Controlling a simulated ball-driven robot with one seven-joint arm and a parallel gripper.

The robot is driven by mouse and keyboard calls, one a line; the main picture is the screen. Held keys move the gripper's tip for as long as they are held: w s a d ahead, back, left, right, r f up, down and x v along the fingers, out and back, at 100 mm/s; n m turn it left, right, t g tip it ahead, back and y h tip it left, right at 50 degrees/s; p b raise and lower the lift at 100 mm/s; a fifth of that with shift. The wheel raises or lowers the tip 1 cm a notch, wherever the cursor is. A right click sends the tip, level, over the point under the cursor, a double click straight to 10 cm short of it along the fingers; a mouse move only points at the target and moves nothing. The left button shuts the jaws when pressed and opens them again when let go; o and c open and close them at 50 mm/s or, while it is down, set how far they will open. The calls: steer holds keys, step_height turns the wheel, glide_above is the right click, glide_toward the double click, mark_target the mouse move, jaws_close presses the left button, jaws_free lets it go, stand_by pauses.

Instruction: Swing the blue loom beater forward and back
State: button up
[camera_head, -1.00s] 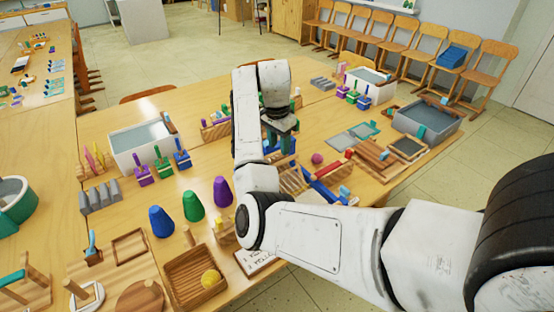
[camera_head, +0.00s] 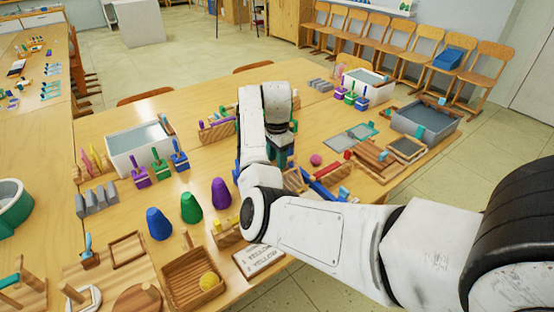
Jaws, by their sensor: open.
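A wooden frame with slats (camera_head: 295,180), which looks like the loom, stands on the table and is largely hidden by my arm. A slanted blue bar (camera_head: 322,187) shows at its right side. A second blue piece (camera_head: 237,171) peeks out at the left of my arm. I cannot tell which blue part is the beater. My gripper (camera_head: 283,158) points down above the frame area, behind my arm's bend. Its dark green fingers are open and partly hidden. Whether they touch any blue part cannot be seen.
Blue, green and purple cones (camera_head: 191,207) stand left of my arm, near a wooden tray (camera_head: 166,285) with a yellow ball. A pink ball (camera_head: 316,160) and wooden boards (camera_head: 373,160) lie right of my gripper.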

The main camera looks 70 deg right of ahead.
steer(key=shift+f, duration=0.5)
jaws_close()
stand_by(0.4)
